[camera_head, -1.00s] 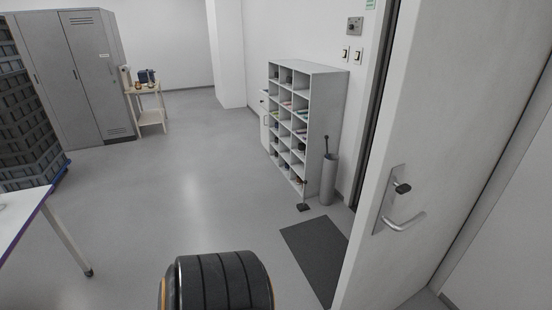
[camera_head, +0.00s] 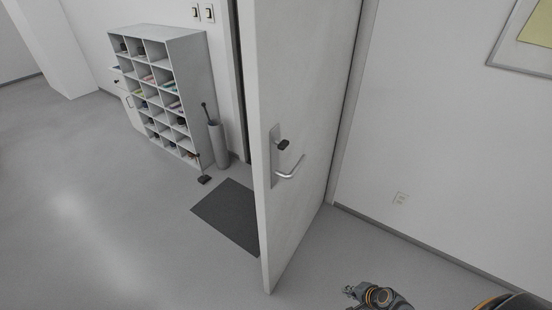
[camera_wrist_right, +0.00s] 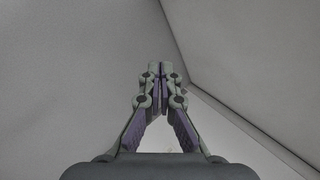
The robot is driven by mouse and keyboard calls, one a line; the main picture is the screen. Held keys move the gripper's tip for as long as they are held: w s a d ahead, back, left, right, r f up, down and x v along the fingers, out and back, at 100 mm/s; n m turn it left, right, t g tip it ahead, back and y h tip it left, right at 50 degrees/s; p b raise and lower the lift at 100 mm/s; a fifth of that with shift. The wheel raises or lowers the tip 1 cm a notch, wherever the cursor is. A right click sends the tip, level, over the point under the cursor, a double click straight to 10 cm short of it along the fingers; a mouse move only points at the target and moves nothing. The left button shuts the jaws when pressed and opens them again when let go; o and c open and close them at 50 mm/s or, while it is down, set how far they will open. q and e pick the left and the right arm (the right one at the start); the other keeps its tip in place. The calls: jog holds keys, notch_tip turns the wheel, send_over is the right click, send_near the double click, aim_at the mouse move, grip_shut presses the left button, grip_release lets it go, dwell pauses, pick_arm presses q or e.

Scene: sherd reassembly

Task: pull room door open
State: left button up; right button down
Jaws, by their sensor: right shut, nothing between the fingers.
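The white room door (camera_head: 300,110) stands ajar in the head view, its free edge toward the left and a gap beside the frame. Its silver lever handle (camera_head: 290,169) and dark lock knob (camera_head: 283,144) sit on a metal plate on the face I see. My right gripper (camera_head: 350,290) is low in the head view, right of the door's bottom and apart from the handle. In the right wrist view its fingers (camera_wrist_right: 160,68) meet at the tips with nothing between them. My left gripper is in neither view.
A grey pigeonhole shelf (camera_head: 203,88) and an umbrella stand (camera_head: 219,147) stand left of the door. A dark mat (camera_head: 228,212) lies on the floor by the door. The floor at left is clear. A wall with an outlet (camera_head: 400,198) is at right.

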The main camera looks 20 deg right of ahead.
jog(key=w+a+r+m+t+y+p, duration=0.1)
jog(key=w+r+m+t+y+p, duration=0.3)
jog(key=r, duration=0.6)
jog(key=w+a+r+m+b, duration=0.1)
jog(key=w+a+r+m, duration=0.1)
jog(key=w+r, duration=0.65)
pick_arm(q)
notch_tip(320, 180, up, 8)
jog(key=p, duration=0.3)
pick_arm(e)
jog(key=m+t+y, duration=0.3)
jog(key=m+y, duration=0.3)
send_near(270, 164)
jog(key=v, duration=0.7)
pick_arm(q)
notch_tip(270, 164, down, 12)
jog(key=b, duration=1.2)
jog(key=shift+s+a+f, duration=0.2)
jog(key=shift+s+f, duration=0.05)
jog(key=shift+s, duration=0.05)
pick_arm(e)
jog(key=shift+x, duration=6.95)
jog(key=shift+a+r, duration=0.1)
